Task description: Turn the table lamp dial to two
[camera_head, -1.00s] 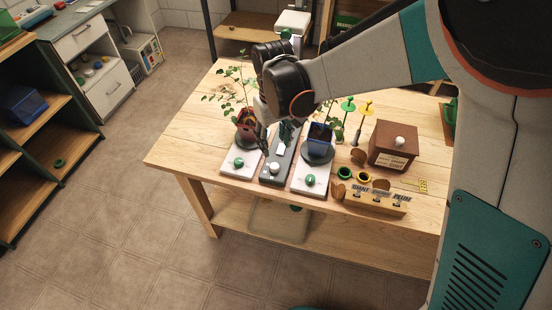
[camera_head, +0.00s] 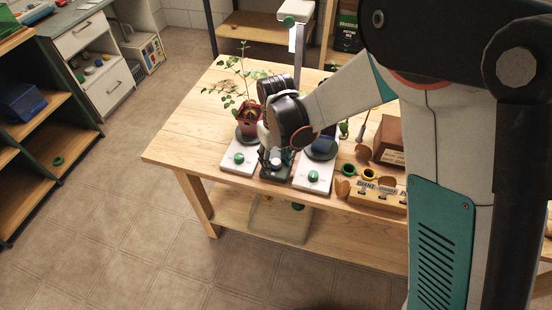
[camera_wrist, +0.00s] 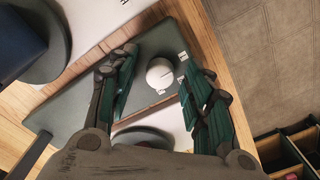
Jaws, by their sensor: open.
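The table lamp's white round dial (camera_wrist: 160,73) sits on a dark grey base (camera_wrist: 85,95) in the wrist view. A short dark line marks its face, and small pale labels lie beside it. My gripper (camera_wrist: 158,60) is open, its two fingers on either side of the dial, with visible gaps. In the head view my gripper (camera_head: 274,157) is low over the front end of the dark base, partly covering the dial. The lamp's pale head and upright (camera_head: 301,45) rise behind my arm, which hides the middle of the lamp.
White plates with green dials flank the base: the left plate (camera_head: 231,168) carries a potted plant (camera_head: 250,117), the right plate (camera_head: 311,186) a blue item (camera_head: 323,144). A wooden label block (camera_head: 372,197) and brown box (camera_head: 388,137) stand right. The table's left front is clear.

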